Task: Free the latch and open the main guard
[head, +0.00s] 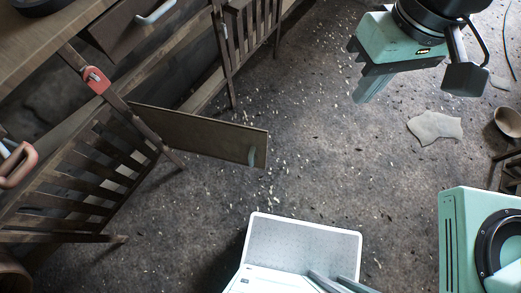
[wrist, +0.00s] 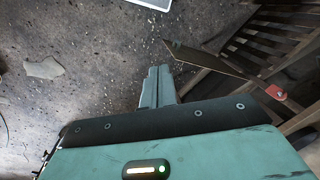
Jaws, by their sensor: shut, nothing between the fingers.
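My gripper (head: 368,88) is at the upper right of the head view, pointing down over the floor. Its fingers are together and hold nothing; they also show in the wrist view (wrist: 158,86). A brown panel (head: 205,136) with a small grey handle (head: 252,156) juts out from the wooden frame at left, apart from my gripper. I cannot tell for sure whether it is the main guard. A red latch-like piece (head: 96,80) sits on the frame's dark bar above the panel; it also shows in the wrist view (wrist: 276,92).
Slatted wooden sections (head: 95,165) stand at left. A drawer-like front with a pale handle (head: 155,12) is at the upper left, a pinkish loop (head: 18,165) at the left edge. A flat grey piece (head: 435,127) lies on the speckled floor near a brown bowl (head: 509,122).

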